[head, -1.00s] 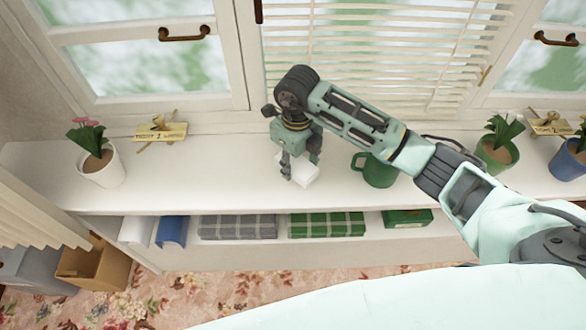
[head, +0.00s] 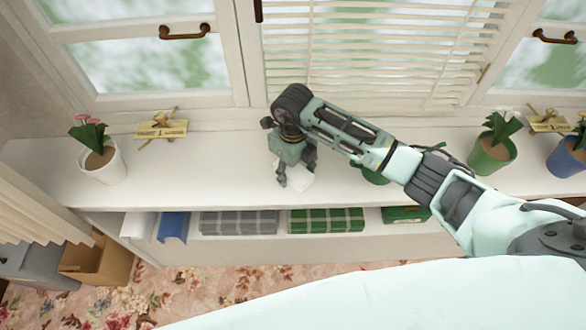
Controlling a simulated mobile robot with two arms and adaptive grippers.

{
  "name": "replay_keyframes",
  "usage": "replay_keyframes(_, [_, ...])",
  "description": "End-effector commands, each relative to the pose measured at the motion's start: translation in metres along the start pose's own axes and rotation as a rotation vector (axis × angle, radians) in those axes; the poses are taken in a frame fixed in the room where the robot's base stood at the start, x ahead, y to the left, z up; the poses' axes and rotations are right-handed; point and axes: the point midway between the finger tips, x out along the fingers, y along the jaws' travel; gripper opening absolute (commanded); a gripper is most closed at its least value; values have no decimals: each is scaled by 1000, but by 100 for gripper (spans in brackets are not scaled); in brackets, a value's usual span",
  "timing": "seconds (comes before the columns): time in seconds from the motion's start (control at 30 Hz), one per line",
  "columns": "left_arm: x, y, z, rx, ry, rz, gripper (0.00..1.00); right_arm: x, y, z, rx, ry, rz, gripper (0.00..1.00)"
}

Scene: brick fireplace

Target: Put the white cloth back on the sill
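The white cloth (head: 298,181) is a small pale folded bundle at my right gripper (head: 296,168), over the middle of the white sill (head: 220,180). The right gripper points down with its fingers on either side of the cloth, and it appears to be shut on it. The fingers and wrist hide part of the cloth. I cannot tell whether the cloth touches the sill. My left gripper is not in view.
A green mug (head: 372,174) is partly hidden behind my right forearm. Potted plants stand at the left (head: 102,162) and right (head: 492,152). Folded cloths, including a grey plaid one (head: 238,222), lie on the shelf below.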

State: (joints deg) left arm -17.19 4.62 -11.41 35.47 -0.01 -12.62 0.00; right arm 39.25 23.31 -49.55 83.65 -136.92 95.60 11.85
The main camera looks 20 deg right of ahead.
Motion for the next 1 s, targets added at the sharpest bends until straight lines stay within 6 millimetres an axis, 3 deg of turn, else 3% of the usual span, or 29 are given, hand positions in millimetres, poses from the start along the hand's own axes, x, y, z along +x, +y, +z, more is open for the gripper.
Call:
replay_keyframes(0.47, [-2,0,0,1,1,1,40,-7,0,1,0,-2,0,62])
replay_keyframes(1.0, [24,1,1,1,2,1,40,-108,-1,1,0,-4,-1,62])
